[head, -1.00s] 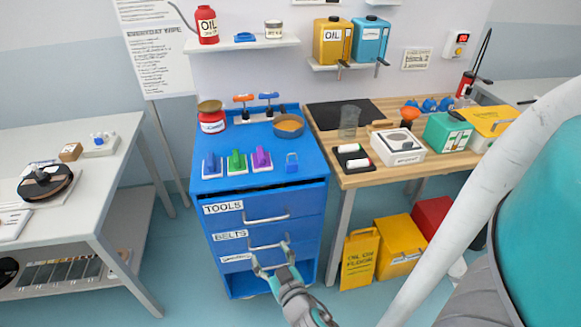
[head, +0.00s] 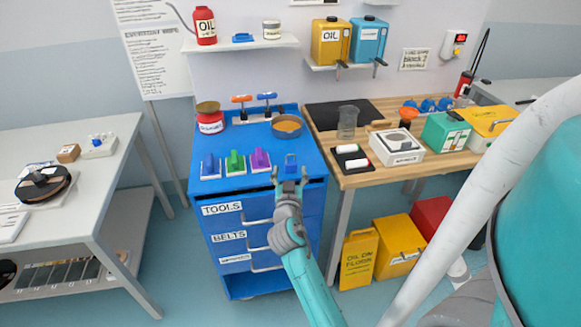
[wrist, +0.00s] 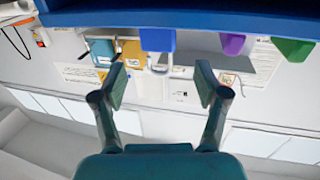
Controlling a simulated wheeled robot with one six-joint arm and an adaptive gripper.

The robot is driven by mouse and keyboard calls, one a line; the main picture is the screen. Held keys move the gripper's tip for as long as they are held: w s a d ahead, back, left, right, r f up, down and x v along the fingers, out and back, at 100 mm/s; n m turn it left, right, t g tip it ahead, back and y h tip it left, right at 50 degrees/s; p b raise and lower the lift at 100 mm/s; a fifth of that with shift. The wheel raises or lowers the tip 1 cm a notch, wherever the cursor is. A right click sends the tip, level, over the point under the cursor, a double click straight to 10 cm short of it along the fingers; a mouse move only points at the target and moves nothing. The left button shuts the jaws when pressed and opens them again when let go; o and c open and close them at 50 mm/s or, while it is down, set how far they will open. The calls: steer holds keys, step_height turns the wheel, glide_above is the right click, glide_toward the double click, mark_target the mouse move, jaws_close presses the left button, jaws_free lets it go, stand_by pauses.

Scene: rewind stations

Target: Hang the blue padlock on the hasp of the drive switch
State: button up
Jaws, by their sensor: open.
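The blue padlock (head: 291,160) stands near the front right of the blue cart top, its lower part partly behind my gripper. It also shows in the wrist view (wrist: 157,40), upside down, between and beyond the fingertips. My gripper (head: 290,176) is open and empty at the cart's front edge, just short of the padlock. Its two fingers are spread apart in the wrist view (wrist: 160,82). A white wall box with a red switch (head: 454,44), probably the drive switch, is at the upper right. Its hasp is too small to make out.
Blue, green (head: 235,163) and purple (head: 260,161) blocks stand left of the padlock. A round pan (head: 287,126) is behind it. The wooden bench (head: 375,180) on the right holds several items.

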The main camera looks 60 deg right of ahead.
mark_target(291, 163)
steer(key=shift+x, duration=2.8)
steer(key=shift+s, duration=0.1)
steer(key=c, duration=1.3)
